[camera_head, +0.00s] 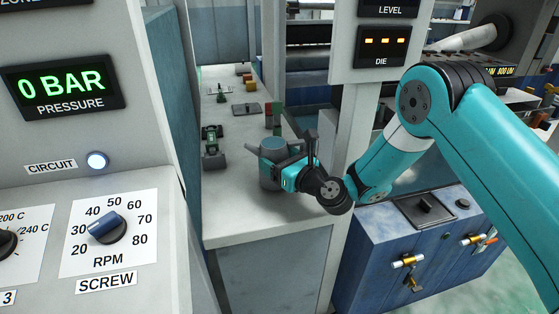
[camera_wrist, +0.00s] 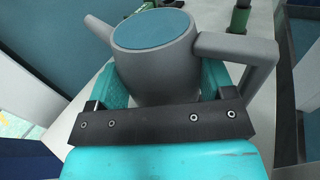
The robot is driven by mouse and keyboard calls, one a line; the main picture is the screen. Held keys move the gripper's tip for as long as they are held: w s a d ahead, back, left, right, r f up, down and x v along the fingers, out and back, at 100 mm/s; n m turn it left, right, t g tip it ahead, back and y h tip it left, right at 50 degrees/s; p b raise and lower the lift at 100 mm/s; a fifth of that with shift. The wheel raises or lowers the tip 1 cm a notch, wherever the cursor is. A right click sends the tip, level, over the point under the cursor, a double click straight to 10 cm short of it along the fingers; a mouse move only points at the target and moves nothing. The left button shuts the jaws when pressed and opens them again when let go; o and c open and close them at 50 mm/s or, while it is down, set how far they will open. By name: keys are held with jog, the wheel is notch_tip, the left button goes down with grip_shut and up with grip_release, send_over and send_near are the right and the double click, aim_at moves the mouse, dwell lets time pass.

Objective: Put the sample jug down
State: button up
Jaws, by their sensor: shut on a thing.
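The sample jug (camera_head: 268,172) is grey with a flat teal top, a spout on the left and an angular handle on the right. My gripper (camera_head: 287,175) is shut on the jug's body at the near end of a narrow pale worktop (camera_head: 235,220). In the wrist view the jug (camera_wrist: 155,65) stands upright between the teal fingers of my gripper (camera_wrist: 165,85). The jug's lower part and base are hidden, so I cannot tell whether it touches the worktop.
A green device (camera_head: 213,143) stands on the worktop behind and left of the jug. A dark flat plate (camera_head: 246,109) and small blocks lie farther back. A grey post (camera_head: 352,140) rises to the right, and a control panel (camera_head: 100,215) stands at left. The worktop's near left is clear.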

jog(key=shift+f, duration=0.35)
jog(key=shift+f, duration=0.15)
